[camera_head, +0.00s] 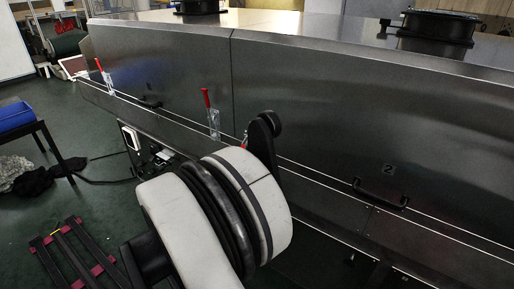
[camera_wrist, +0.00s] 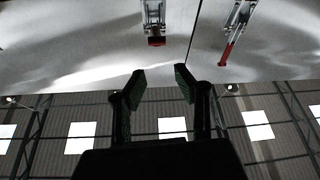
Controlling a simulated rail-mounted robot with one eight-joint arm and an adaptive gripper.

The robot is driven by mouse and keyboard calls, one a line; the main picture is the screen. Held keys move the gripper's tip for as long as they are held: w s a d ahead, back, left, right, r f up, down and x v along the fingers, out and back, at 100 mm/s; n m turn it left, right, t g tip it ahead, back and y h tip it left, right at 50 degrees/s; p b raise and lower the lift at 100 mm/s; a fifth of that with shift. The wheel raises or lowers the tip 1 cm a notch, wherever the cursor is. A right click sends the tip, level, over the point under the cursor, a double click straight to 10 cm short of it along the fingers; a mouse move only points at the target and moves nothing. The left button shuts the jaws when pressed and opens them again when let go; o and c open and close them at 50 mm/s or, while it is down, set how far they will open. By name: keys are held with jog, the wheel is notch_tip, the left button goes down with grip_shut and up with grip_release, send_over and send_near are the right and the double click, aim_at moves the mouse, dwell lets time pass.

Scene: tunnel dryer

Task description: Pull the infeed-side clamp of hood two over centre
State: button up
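Hood two (camera_head: 385,120) is the steel hood marked 2 on the right. In the wrist view, which looks upside down with the roof at the bottom, a clamp (camera_wrist: 154,14) is fixed left of the hood seam. Its red grip (camera_wrist: 156,41) is seen nearly end on, pointing out towards the camera. I take this as hood two's infeed-side clamp. In the head view it is mostly hidden; only a bit of red shows beside my gripper. My gripper (camera_wrist: 158,79) is open and empty, its fingertips apart from the red grip in the picture.
A neighbouring clamp with an upright red handle (camera_head: 207,98) is on the hood left of the seam; it also shows in the wrist view (camera_wrist: 228,50). Another red-handled clamp (camera_head: 99,65) is farther left. A black handle (camera_head: 381,193) sticks out from hood two.

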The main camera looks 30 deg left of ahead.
notch_tip(320, 180, down, 5)
jog(key=s+h, duration=0.2)
jog(key=s, duration=0.1)
jog(key=shift+m, duration=0.3)
jog(key=b+x, duration=0.2)
jog(key=x, duration=1.2)
jog(key=shift+w+a+f+b, duration=0.1)
jog(key=shift+w+a+b, duration=0.1)
jog(key=shift+b, duration=0.15)
grip_shut()
